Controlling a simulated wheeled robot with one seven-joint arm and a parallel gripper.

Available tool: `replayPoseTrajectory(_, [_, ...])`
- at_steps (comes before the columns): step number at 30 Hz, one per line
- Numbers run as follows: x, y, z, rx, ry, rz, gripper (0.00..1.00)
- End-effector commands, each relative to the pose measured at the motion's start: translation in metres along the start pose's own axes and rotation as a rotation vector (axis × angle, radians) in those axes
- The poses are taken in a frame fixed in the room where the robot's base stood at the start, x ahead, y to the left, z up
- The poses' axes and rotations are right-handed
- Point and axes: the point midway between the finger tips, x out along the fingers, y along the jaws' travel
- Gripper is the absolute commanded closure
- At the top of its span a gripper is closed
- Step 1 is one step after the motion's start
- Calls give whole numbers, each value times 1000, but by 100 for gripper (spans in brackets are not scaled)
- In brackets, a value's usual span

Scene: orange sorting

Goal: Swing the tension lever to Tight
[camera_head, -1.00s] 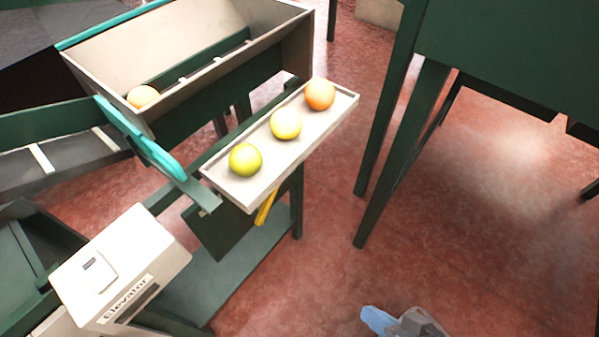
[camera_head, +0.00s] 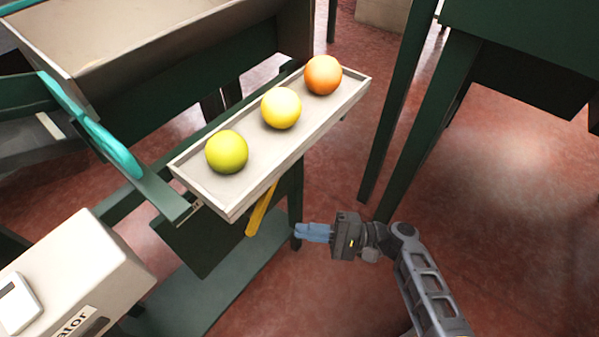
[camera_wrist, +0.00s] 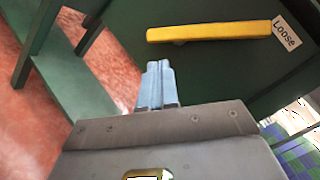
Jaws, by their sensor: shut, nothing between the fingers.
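The yellow tension lever (camera_head: 262,208) hangs below the tray in the head view. In the wrist view the lever (camera_wrist: 208,32) lies across a dark green panel (camera_wrist: 225,65), its right end beside a white label (camera_wrist: 286,33) reading "Loose". No "Tight" label shows. My gripper (camera_head: 298,232) is right of the lever in the head view, its blue fingers pointing left. It also shows in the wrist view (camera_wrist: 157,68), the fingers together and empty, a little apart from the lever in the picture.
A pale tray (camera_head: 230,212) with a yellow-green, a yellow and an orange fruit is above the lever. A green leg (camera_head: 296,200) stands close to my fingertips. A pale box (camera_head: 85,270) stands lower left. A green table (camera_head: 420,130) stands right, with open red floor below.

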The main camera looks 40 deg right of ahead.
Motion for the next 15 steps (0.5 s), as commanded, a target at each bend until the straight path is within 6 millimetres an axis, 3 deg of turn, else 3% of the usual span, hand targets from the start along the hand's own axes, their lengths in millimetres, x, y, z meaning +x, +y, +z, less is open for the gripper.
replayPoseTrajectory(1, [-7, -14, -13, 2, -40, -48, 100])
replayPoseTrajectory(6, [-29, -61, -27, -1, -174, -184, 100])
replayPoseTrajectory(10, [-43, -82, -31, -12, -236, -243, 100])
replayPoseTrajectory(15, [-50, -93, -32, -18, -266, -271, 100])
